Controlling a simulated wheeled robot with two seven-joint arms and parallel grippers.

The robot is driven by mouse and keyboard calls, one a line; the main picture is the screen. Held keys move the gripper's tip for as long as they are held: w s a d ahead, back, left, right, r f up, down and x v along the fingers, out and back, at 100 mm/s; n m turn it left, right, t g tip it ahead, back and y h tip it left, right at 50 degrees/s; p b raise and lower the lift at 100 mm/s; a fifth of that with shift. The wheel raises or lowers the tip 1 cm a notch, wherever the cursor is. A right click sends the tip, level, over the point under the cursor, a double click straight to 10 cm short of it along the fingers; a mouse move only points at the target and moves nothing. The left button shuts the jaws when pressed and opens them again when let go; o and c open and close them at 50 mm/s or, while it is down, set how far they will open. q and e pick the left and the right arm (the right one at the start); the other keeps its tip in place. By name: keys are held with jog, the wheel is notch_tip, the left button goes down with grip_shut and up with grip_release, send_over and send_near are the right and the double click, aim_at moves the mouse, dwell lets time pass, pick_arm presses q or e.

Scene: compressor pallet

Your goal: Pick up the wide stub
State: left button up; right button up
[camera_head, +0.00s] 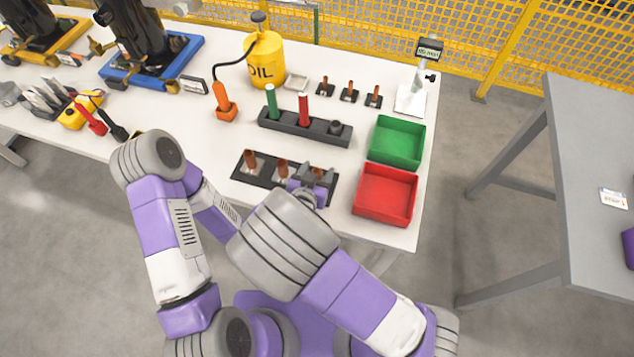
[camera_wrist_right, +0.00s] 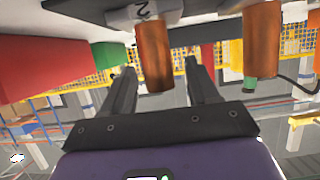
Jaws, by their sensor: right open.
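A black holder (camera_head: 240,175) near the table's front edge bears three upright copper-coloured stubs: a left one (camera_head: 250,159), a middle one (camera_head: 283,167) and a right one (camera_head: 318,173). I cannot tell for sure which is the wide stub. My right gripper (camera_head: 317,178) is open at the right stub. In the right wrist view, which looks upside down, a copper stub (camera_wrist_right: 155,55) beside a label "2" shows between the open fingers (camera_wrist_right: 160,75), with no clear contact. Another stub (camera_wrist_right: 262,40) shows to its right. My left gripper is not visible.
A red bin (camera_head: 358,207) stands close right of the holder, with a green bin (camera_head: 373,153) behind it. A dark rack (camera_head: 295,124) with green and red pegs stands behind the holder. A yellow oil can (camera_head: 265,60) is farther back.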

grip_shut()
dwell(0.3)
jog(key=shift+r, duration=0.1)
